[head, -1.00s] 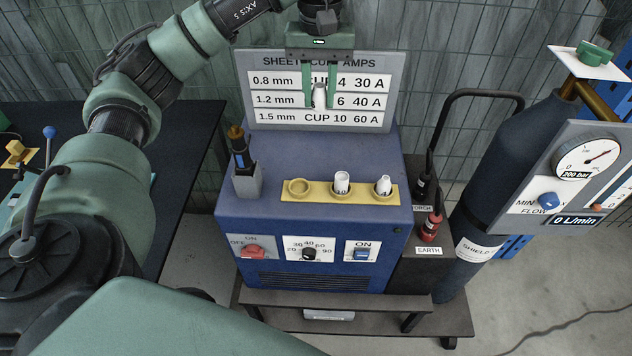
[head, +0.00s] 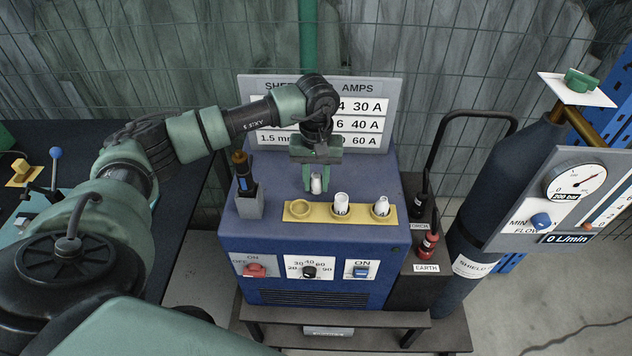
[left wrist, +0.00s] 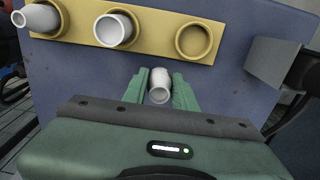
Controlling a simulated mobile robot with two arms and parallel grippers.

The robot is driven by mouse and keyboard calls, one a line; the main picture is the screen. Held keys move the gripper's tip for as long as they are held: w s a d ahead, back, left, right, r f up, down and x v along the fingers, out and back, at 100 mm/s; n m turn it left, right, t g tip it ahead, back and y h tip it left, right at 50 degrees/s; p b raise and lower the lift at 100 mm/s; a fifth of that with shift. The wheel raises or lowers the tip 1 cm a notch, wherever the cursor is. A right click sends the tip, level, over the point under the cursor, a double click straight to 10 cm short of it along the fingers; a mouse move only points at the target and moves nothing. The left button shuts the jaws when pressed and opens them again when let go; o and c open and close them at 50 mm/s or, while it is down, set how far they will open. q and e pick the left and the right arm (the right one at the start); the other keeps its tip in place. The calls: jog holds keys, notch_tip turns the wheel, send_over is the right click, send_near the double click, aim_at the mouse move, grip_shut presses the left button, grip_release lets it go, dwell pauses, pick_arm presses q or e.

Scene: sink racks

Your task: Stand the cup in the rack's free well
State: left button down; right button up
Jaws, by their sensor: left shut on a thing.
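My left gripper (head: 316,182) is shut on a small white cup (head: 316,185). It holds the cup above the blue machine's top, just behind the yellow rack (head: 360,213). The cup also shows between the fingers in the left wrist view (left wrist: 160,86). The rack has a row of three wells. The free well (head: 299,208) is at the left end in the head view and at the right end in the left wrist view (left wrist: 193,40). White cups stand in the middle well (head: 341,203) and the right well (head: 381,206). My right gripper is not in view.
A torch (head: 242,172) stands in a grey holder (head: 250,203) left of the rack, close to the free well. The sign board (head: 388,88) rises behind. A gas cylinder (head: 500,190) and gauge panel (head: 560,185) stand at the right.

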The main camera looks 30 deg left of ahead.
pick_arm(q)
jog(key=shift+f, duration=0.85)
jog(key=shift+f, duration=0.15)
jog(key=c, duration=1.1)
grip_release()
